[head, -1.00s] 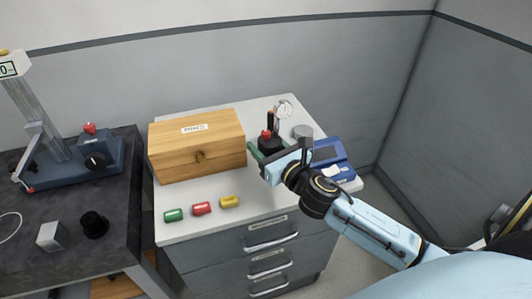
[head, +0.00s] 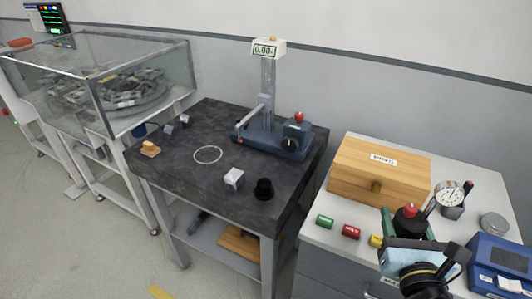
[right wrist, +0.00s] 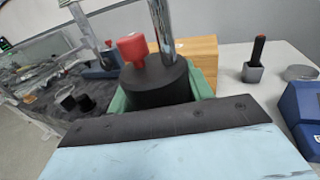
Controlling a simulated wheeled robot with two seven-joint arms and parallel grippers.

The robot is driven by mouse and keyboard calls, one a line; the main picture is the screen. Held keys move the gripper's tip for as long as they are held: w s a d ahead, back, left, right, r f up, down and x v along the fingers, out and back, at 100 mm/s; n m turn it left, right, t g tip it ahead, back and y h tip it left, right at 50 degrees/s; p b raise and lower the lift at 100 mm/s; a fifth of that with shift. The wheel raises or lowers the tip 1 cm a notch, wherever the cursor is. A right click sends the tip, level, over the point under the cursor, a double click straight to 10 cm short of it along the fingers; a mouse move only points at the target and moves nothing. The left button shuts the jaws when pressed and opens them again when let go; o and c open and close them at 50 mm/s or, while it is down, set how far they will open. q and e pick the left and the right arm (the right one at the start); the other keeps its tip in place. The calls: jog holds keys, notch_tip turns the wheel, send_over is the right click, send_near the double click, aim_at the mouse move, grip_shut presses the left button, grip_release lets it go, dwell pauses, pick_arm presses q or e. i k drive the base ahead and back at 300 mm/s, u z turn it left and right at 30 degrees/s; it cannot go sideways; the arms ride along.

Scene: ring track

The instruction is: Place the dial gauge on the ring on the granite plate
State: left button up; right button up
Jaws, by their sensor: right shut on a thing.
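The dial gauge has a round white dial (head: 450,194) on a silver post and a black base with a red knob (head: 408,209). My right gripper (head: 404,224) is shut on the black base, its green fingers at the sides. In the right wrist view the base (right wrist: 157,84) sits upright between the fingers; the dial is out of that view. Whether the base clears the cabinet top is hard to tell. The thin white ring (head: 208,155) lies bare on the dark granite plate (head: 180,185), left of the gauge. My left gripper is not in view.
On the plate stand a blue comparator stand (head: 262,138), a metal block (head: 233,178), a black knobbed piece (head: 264,189) and small items at left. A wooden box (head: 375,170), colored cylinders (head: 325,222) and a blue device (head: 500,268) occupy the cabinet.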

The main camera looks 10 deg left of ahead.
aim_at(208, 160)
jog(key=u, duration=0.45)
jog(key=k, duration=0.55)
jog(key=u, duration=1.15)
jog(key=i, duration=1.75)
jog(key=z, duration=1.05)
